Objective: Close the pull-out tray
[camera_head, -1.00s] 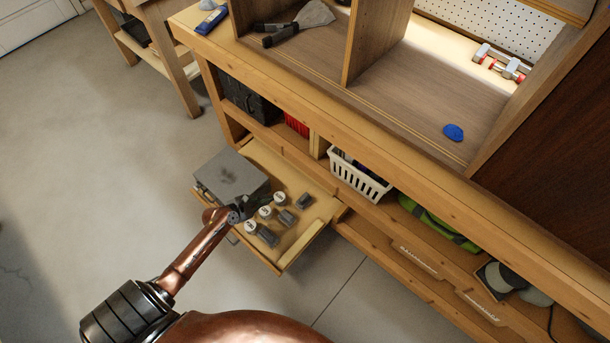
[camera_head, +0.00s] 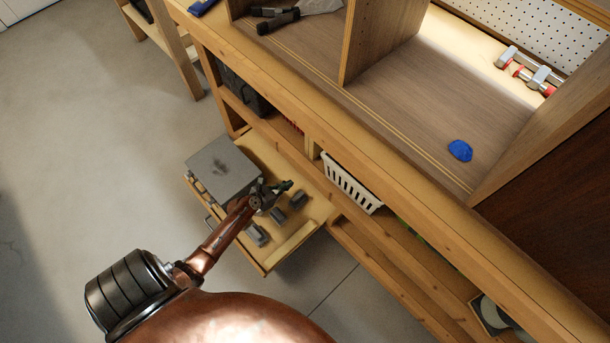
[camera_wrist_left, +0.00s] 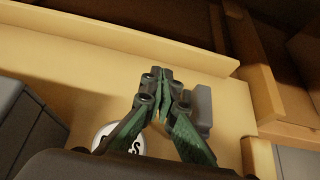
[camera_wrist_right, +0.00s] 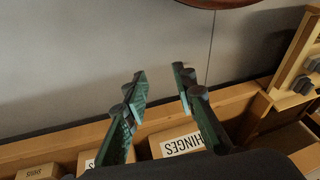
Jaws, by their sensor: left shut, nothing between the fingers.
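The pull-out tray (camera_head: 297,172) is a light wooden board with a raised rim, standing out from under the bench. It carries a grey box (camera_head: 222,167) at its left and several small grey blocks (camera_head: 298,201). My left gripper (camera_head: 286,186) is shut and empty over the tray, right of the box. In the left wrist view, its tips (camera_wrist_left: 162,72) are beside a grey block (camera_wrist_left: 203,108); contact is unclear. A white round lid (camera_wrist_left: 118,140) is partly hidden below. My right gripper (camera_wrist_right: 160,72) is open and empty in its wrist view and out of the head view.
A white basket (camera_head: 350,187) stands on the shelf just right of the tray. The bench's front edge (camera_head: 330,125) runs above. The floor (camera_head: 90,130) at left is clear.

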